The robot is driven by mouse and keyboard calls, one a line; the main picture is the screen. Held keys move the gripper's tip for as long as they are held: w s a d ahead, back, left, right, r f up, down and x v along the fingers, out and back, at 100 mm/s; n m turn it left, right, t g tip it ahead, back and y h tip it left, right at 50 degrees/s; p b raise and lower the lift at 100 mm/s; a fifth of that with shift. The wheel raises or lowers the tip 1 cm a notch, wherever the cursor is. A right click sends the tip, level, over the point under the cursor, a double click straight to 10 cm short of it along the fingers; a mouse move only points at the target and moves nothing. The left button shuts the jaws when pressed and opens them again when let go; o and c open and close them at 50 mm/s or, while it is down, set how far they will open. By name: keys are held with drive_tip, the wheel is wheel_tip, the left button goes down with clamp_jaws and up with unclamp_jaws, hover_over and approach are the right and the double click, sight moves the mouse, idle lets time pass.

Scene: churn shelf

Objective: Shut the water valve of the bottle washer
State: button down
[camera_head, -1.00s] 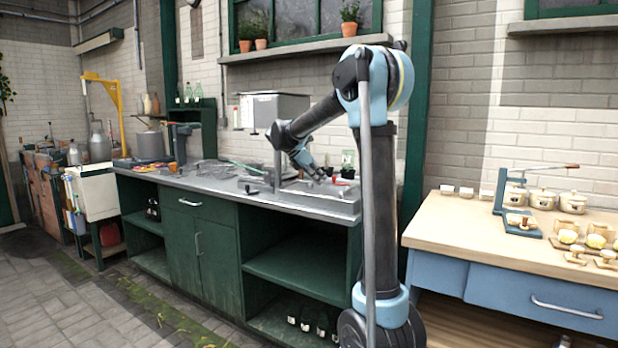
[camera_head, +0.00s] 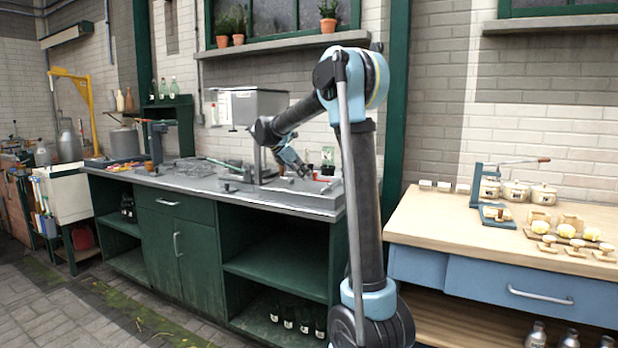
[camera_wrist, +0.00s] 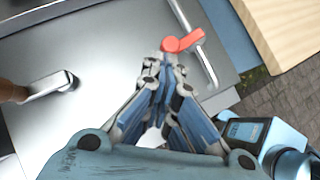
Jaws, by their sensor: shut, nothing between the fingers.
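The red valve handle (camera_wrist: 184,42) shows in the wrist view, at the metal pipe (camera_wrist: 204,60) on a steel surface (camera_wrist: 100,50). My gripper (camera_wrist: 161,60) is shut and empty, its fingertips close beside the left end of the red handle. Whether they touch cannot be told. In the head view my gripper (camera_head: 303,172) is low over the right end of the grey counter (camera_head: 200,182), in front of the boxy metal unit (camera_head: 255,105).
A metal lever with a brown grip (camera_wrist: 14,92) lies left of my gripper in the wrist view. A wooden table (camera_head: 445,215) with pots (camera_head: 515,192) stands to the right of the counter. Paved floor (camera_head: 60,300) is free at the front left.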

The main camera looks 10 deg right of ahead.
drive_tip(key=shift+w+d, duration=0.1)
drive_tip(key=shift+w, duration=0.85)
drive_tip(key=shift+s, duration=0.1)
